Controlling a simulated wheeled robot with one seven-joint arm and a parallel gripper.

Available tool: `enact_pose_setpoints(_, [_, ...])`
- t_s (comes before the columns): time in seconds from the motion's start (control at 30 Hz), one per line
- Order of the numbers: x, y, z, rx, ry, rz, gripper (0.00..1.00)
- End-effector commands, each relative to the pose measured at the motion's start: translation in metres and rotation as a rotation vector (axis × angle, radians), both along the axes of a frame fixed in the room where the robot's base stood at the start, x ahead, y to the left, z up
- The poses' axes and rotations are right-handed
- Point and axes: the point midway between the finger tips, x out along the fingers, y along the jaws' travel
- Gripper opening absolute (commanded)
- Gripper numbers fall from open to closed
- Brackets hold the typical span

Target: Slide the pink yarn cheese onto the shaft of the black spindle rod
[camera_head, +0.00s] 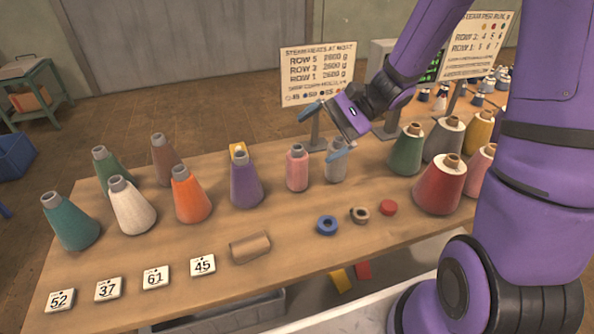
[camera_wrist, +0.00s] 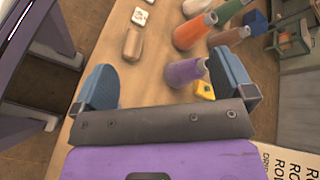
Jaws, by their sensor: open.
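The pink yarn cheese (camera_head: 297,167) stands upright on the wooden table, between a purple cone and a grey package, in the head view. I cannot make it out in the wrist view. My gripper (camera_head: 325,133) is above the table, up and to the right of the pink cheese, apart from it. Its blue fingers are spread wide with nothing between them; they also show in the wrist view (camera_wrist: 165,80). The lower finger overlaps the grey package (camera_head: 336,170) in the picture; I cannot tell whether they touch. I cannot clearly pick out the black spindle rod.
A purple cone (camera_head: 245,182) and several other cones stand at left; a red cone (camera_head: 440,186) and more stand at right. Sign boards (camera_head: 318,75) rise at the back.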

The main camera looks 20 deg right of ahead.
Motion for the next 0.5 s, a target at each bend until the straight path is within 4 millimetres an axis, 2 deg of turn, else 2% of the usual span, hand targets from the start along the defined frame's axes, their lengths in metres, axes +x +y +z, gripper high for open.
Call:
enact_pose_setpoints(0.03, [0.009, -0.002, -0.012, 0.052, 0.037, -0.047, 1.00])
enact_pose_setpoints(0.27, [0.050, -0.013, -0.057, 0.274, 0.166, -0.277, 1.00])
enact_pose_setpoints(0.5, [0.086, -0.035, -0.115, 0.482, 0.285, -0.553, 1.00])
